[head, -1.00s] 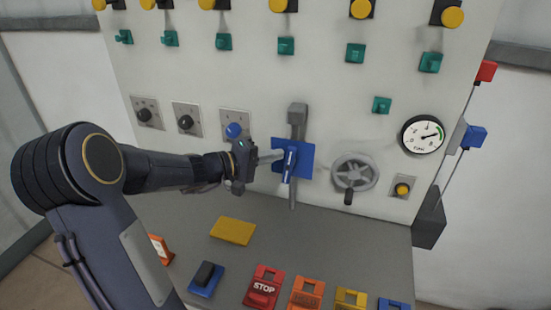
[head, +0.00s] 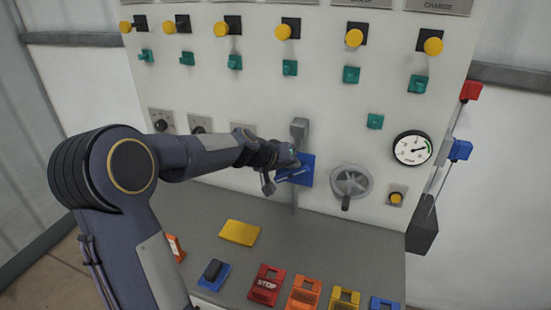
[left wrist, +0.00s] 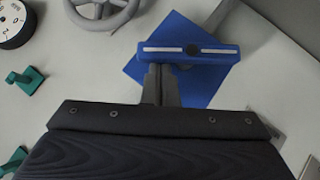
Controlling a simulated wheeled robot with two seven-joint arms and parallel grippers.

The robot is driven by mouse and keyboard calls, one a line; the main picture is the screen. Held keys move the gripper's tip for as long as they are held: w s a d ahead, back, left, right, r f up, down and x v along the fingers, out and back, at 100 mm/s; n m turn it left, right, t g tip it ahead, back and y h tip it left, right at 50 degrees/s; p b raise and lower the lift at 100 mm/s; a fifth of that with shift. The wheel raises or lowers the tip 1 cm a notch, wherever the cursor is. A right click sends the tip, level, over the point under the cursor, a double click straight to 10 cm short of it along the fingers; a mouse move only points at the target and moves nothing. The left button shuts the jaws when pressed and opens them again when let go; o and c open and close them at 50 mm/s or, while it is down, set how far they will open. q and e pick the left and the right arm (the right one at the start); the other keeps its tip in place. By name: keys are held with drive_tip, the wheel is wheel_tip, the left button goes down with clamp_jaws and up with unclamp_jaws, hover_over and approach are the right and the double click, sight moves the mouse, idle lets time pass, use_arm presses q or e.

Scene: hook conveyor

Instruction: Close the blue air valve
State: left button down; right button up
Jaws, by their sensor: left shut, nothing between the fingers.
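The blue valve handle (head: 294,174) has a white stripe and sits over a blue square plate (head: 308,166) on the grey vertical pipe (head: 299,130). In the head view it lies slanted across the pipe, partly hidden by my gripper. The handle also shows in the left wrist view (left wrist: 215,51), with the plate (left wrist: 205,88) behind it. My left gripper (head: 290,165) is shut and empty. In the left wrist view its fingertips (left wrist: 160,72) are at the near side of the handle, left of its centre; they appear to touch it. My right gripper is not in view.
A grey handwheel (head: 350,183) and a gauge (head: 412,148) are on the panel to the right. Black knobs (head: 199,125) are at the left. Yellow and teal knobs run above. The desk (head: 255,270) below carries a yellow block (head: 239,232) and several coloured pieces.

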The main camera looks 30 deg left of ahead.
sight(304, 171)
use_arm(q)
drive_tip(key=shift+w+d+f+m+g+y+p, duration=0.15)
drive_tip(key=shift+d+f+m+g+y+p, duration=0.15)
drive_tip(key=shift+d+y+p, duration=0.3)
drive_tip(key=shift+w+d+f+m+g+y+p, duration=0.1)
drive_tip(key=shift+d+f+m+y+p, duration=0.1)
drive_tip(key=shift+d+f+y+p, duration=0.4)
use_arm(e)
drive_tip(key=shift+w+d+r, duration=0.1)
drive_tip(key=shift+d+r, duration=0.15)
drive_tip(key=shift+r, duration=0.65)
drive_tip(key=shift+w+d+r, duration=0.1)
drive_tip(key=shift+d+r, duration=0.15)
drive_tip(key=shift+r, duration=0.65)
use_arm(q)
drive_tip(key=shift+d+r, duration=0.15)
drive_tip(key=shift+d, duration=0.15)
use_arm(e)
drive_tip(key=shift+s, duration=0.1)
